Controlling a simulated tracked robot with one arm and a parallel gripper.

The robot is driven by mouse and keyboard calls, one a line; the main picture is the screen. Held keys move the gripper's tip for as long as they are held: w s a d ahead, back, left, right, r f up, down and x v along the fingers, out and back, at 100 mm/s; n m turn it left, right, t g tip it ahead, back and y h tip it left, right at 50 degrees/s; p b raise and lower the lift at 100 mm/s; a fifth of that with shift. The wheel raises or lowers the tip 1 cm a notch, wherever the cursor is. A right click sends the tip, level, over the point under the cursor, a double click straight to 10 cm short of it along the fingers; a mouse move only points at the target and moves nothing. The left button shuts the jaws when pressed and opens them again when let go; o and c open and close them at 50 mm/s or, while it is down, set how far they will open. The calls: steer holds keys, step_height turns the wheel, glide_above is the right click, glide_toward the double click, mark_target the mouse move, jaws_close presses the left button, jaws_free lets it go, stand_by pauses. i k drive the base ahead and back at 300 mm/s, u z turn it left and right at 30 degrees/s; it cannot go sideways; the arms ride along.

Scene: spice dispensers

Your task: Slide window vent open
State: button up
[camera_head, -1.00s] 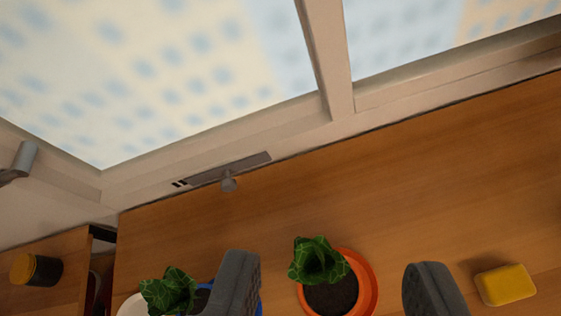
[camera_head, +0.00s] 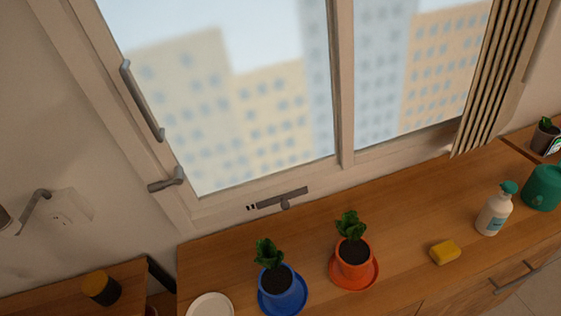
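The window vent (camera_head: 272,201) is a slim grey slider strip on the lower frame of the window, just above the wooden counter. A small round knob (camera_head: 285,205) sticks out from it near the middle. A few short dark slots (camera_head: 251,207) show at the strip's left end. The window (camera_head: 341,90) has two panes with a post between them. My gripper is not in the picture, so its opening and its distance from the vent cannot be seen.
A plant in a blue pot (camera_head: 276,279) and one in an orange pot (camera_head: 354,256) stand on the counter (camera_head: 400,222) below the vent. A white plate (camera_head: 210,306), yellow sponge (camera_head: 445,252) and soap bottle (camera_head: 493,212) are there too. A window handle (camera_head: 166,181) juts out left.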

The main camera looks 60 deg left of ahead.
mark_target(285, 205)
steer(key=u, duration=1.4)
steer(key=k, duration=0.65)
steer(key=z, duration=1)
steer(key=i, duration=1)
steer(key=u, duration=0.05)
